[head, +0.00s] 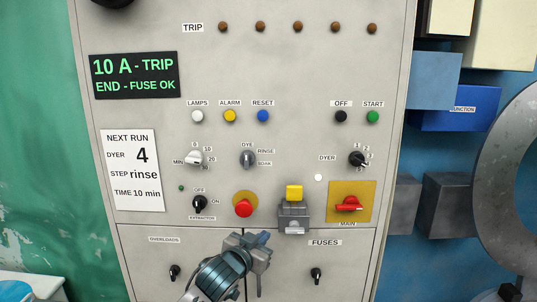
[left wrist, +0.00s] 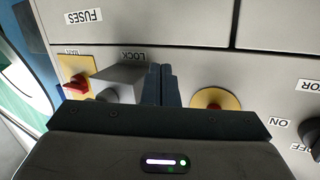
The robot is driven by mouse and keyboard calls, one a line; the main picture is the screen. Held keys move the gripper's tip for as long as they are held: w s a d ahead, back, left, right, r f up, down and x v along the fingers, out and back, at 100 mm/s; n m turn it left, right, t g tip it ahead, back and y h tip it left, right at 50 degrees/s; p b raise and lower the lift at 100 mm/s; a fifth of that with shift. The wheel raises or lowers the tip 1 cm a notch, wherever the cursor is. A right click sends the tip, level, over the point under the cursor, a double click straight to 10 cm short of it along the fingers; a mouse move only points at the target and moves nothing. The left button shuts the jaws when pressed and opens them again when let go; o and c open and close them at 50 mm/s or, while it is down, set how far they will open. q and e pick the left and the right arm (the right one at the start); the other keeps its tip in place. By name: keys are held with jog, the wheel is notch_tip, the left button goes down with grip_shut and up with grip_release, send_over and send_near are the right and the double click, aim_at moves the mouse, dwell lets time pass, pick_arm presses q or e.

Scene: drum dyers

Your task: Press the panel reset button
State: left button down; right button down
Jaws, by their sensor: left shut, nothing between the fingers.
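The blue button under the RESET label (head: 263,116) is in the upper middle of the grey panel in the head view, right of the yellow ALARM button (head: 230,116) and the white LAMPS button (head: 197,116). My left gripper (head: 262,238) is low in front of the panel, well below the reset button, near the grey lock box. Its fingers are shut and empty; they also show in the left wrist view (left wrist: 161,82), between the lock box and a red knob. The reset button is not visible in the left wrist view. My right gripper is in neither view.
A red mushroom knob (head: 243,208) and a grey lock box (head: 294,216) with a yellow top stick out just above my left gripper. A red MAIN switch (head: 348,204) is farther right. Black OFF (head: 341,116) and green START (head: 373,117) buttons share the reset button's row.

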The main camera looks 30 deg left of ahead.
aim_at(263, 116)
pick_arm(q)
jog(key=s+d+r+m+t+h, duration=0.1)
jog(key=s+r+t, duration=0.1)
jog(key=r, duration=0.8)
jog(key=s+d+r+m+t+h, duration=0.1)
jog(key=s+r+t, duration=0.1)
jog(key=r, duration=0.8)
jog(key=s+d+r+m+t+h, duration=0.1)
jog(key=s+r+t+h, duration=0.1)
jog(key=r, duration=0.8)
jog(key=shift+s+d+t, duration=0.2)
jog(key=shift+s+t, duration=0.15)
jog(key=shift+t, duration=0.25)
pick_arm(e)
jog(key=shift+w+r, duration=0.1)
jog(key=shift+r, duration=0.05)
pick_arm(q)
jog(key=shift+w+a+f, duration=0.1)
jog(key=shift+w, duration=0.05)
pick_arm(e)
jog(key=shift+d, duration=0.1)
